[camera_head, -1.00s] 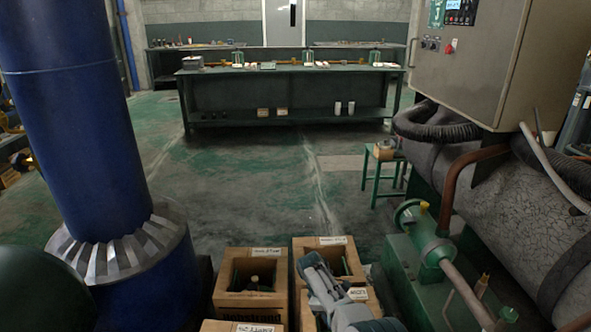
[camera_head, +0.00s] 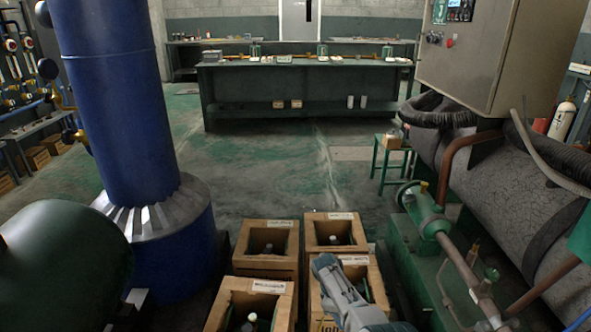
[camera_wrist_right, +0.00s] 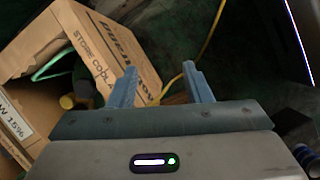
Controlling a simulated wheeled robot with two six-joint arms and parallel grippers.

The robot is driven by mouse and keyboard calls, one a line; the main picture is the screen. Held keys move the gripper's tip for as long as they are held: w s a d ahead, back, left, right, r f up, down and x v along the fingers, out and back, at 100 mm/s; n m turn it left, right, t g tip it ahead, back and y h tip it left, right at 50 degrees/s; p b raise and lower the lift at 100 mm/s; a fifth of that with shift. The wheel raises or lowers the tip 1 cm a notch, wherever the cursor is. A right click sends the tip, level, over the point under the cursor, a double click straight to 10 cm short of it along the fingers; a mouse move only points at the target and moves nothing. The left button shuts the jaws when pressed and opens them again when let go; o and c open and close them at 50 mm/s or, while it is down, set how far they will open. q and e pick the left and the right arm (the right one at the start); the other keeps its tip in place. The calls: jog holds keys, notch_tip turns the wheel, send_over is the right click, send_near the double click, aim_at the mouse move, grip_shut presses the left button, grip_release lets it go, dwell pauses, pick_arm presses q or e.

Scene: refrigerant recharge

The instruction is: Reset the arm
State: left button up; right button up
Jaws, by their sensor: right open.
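My right arm (camera_head: 343,296) comes up from the bottom of the head view and overlaps the front right wooden box (camera_head: 378,288). I cannot make out its fingertips there. In the right wrist view my right gripper (camera_wrist_right: 158,84) has two blue-grey fingers spread apart with nothing between them. A box (camera_wrist_right: 107,45) printed "STORE COOL" is just left of and beyond the fingers. A yellow cable (camera_wrist_right: 197,66) runs behind the fingers. My left gripper is in neither view.
Several open wooden boxes, including the front left one (camera_head: 232,295), hold bottles. Left stand a blue column (camera_head: 120,120) and a dark green tank (camera_head: 60,270). Right are green pipework (camera_head: 430,225), a grey cabinet (camera_head: 490,55) and a small stool (camera_head: 392,147). Floor toward the far bench (camera_head: 300,90) is clear.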

pick_arm(q)
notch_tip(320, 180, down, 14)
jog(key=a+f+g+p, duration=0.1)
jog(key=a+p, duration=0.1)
jog(key=p, duration=0.3)
pick_arm(e)
jog(key=s+d+f+m+t+y, duration=0.1)
jog(key=s+d+f+m, duration=0.2)
jog(key=s+f, duration=0.65)
jog(key=s+d+f+m+y, duration=0.15)
jog(key=s+d+f, duration=0.25)
jog(key=s+f, duration=0.6)
jog(key=s+d+f+m+t+p, duration=0.1)
jog(key=s+d+m, duration=0.3)
jog(key=s, duration=1.2)
jog(key=s+d+f+m+t+p, duration=0.1)
jog(key=s+d+m+p, duration=0.2)
jog(key=s, duration=1.3)
jog(key=shift+s+d+f+m+p, duration=0.2)
jog(key=shift+d+f+m+p, duration=0.15)
jog(key=shift+d, duration=0.7)
jog(key=shift+y, duration=0.25)
jog(key=shift+c, duration=1)
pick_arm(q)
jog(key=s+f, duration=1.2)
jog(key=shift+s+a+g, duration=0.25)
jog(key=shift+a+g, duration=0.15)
pick_arm(e)
jog(key=shift+s+d, duration=0.1)
